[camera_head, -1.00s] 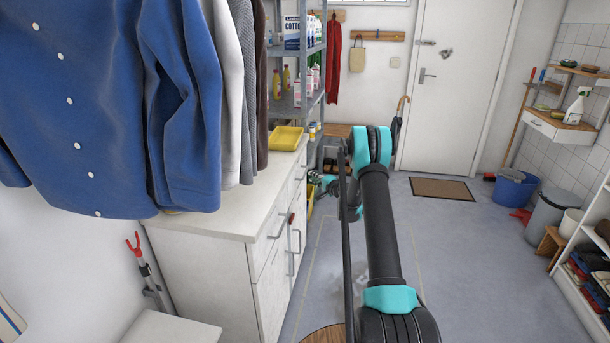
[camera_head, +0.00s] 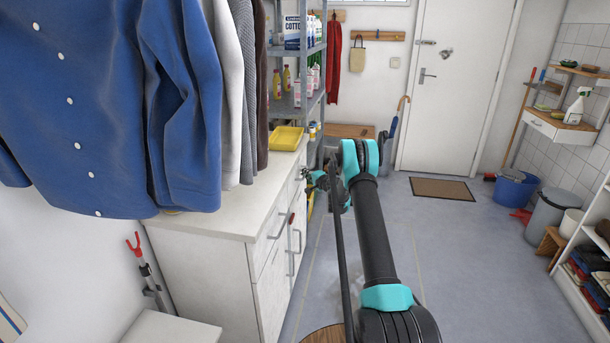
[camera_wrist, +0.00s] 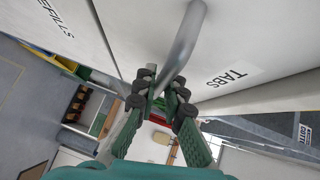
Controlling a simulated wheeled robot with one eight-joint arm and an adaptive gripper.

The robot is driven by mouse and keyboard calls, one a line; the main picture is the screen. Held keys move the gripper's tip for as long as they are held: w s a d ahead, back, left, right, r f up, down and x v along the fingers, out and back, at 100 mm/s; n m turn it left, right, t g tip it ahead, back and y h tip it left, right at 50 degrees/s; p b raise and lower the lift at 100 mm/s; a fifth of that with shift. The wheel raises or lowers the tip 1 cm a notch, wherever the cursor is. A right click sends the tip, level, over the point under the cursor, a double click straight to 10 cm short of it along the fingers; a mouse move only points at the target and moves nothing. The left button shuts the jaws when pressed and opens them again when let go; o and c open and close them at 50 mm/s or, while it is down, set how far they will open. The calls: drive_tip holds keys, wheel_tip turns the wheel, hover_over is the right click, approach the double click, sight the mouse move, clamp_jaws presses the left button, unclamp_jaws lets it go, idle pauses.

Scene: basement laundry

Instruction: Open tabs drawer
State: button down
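The tabs drawer front, with its TABS label (camera_wrist: 228,77), fills the upper right of the wrist view. Its grey metal bar handle (camera_wrist: 183,38) runs down toward my gripper (camera_wrist: 160,90). The fingers are apart, one on each side of the handle's lower end; I see no firm grip on it. In the head view, my gripper (camera_head: 316,180) is at the front of the white cabinet (camera_head: 195,265), near its far end. My arm hides part of that area. The drawer looks shut, though its edges are hard to see.
A yellow tray (camera_head: 286,138) sits on the cabinet top. A metal shelf (camera_head: 300,100) with bottles stands just beyond. Hanging clothes (camera_head: 110,100) overhang the cabinet.

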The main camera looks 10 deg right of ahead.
drive_tip(key=shift+d, duration=0.15)
idle(0.3)
drive_tip(key=s+d, duration=0.4)
drive_tip(key=d, duration=0.8)
drive_tip(key=s+d, duration=0.4)
drive_tip(key=d, duration=0.7)
drive_tip(key=shift+d, duration=0.4)
drive_tip(key=c, duration=1.9)
unclamp_jaws()
drive_tip(key=v, duration=1.2)
drive_tip(key=shift+w, duration=0.1)
drive_tip(key=shift+d, duration=0.1)
